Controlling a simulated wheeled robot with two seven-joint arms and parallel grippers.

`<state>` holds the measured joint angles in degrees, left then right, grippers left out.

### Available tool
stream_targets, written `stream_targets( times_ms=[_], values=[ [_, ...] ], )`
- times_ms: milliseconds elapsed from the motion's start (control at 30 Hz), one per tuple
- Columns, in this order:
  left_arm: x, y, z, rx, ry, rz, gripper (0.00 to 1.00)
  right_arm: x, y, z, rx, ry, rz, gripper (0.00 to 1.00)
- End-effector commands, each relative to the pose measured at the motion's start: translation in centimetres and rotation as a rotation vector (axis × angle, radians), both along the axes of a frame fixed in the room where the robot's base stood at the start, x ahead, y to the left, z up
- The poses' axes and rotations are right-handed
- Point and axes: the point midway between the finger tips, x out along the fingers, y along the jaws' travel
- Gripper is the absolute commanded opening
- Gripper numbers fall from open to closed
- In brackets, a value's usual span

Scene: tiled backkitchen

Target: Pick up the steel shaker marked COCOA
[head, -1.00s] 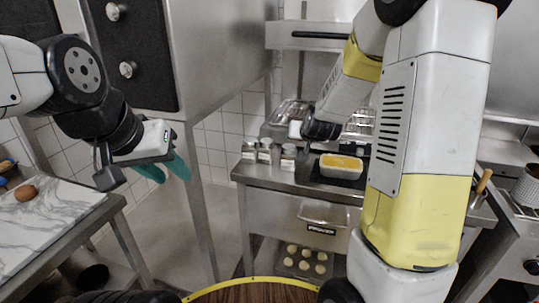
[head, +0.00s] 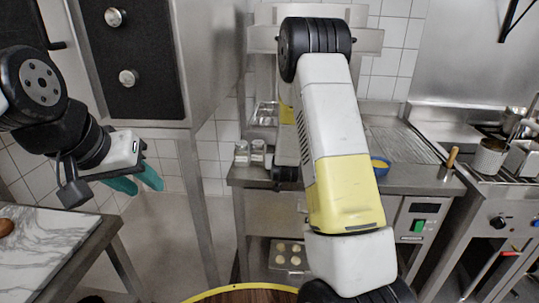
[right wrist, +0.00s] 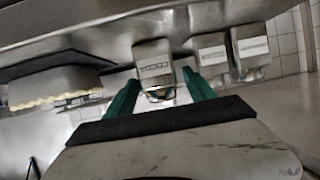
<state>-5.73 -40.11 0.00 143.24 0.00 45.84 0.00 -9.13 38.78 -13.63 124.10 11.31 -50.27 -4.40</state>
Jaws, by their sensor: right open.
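In the right wrist view, which looks upside down, a steel shaker (right wrist: 154,66) with a dark marking stands between the two teal fingers of my right gripper (right wrist: 160,92). The marking is too blurred to read for sure. The gripper is open, with a finger on either side; I cannot tell whether they touch it. Two more shakers with pale labels stand beside it, one nearer (right wrist: 212,54) and one farther (right wrist: 250,50). In the head view, two shakers (head: 242,153) (head: 258,152) show on the counter; my right arm hides its gripper. My left gripper (head: 136,183) is open and empty.
A pan with a yellowish filling (right wrist: 52,88) stands on the other side of the marked shaker. The steel counter (head: 405,180) also holds a blue bowl (head: 380,166). A marble-topped table (head: 45,245) is at left, and a stove (head: 490,220) at right.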

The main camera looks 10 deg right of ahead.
Motion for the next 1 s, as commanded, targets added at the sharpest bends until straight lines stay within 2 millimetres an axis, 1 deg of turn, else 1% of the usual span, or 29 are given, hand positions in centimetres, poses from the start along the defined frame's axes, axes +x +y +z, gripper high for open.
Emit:
stream_targets(
  times_ms=[333,433,567,700,867,967,1000],
  values=[
    [0.0,0.0,0.0,0.0,0.0,0.0,0.36,3.3,-0.9,-1.9,0.0,0.002,-0.001,0.64],
    [0.0,0.0,0.0,0.0,0.0,0.0,0.36,4.6,-1.3,-2.8,-0.001,0.001,-0.002,0.64],
    [0.0,0.0,0.0,0.0,0.0,0.0,0.36,6.1,-1.5,-3.3,0.0,0.001,0.0,0.64],
    [0.0,0.0,0.0,0.0,0.0,0.0,0.36,6.7,-1.6,-3.5,0.0,0.0,0.0,0.64],
    [0.0,0.0,0.0,0.0,0.0,0.0,0.36,6.6,-1.6,-3.5,0.0,0.0,0.0,0.64],
    [0.0,0.0,0.0,0.0,0.0,0.0,0.36,6.6,-1.6,-3.5,0.0,0.0,0.0,0.46],
    [0.0,0.0,0.0,0.0,0.0,0.0,0.36,6.6,-1.6,-3.5,0.0,0.0,0.0,0.38]
  ],
)
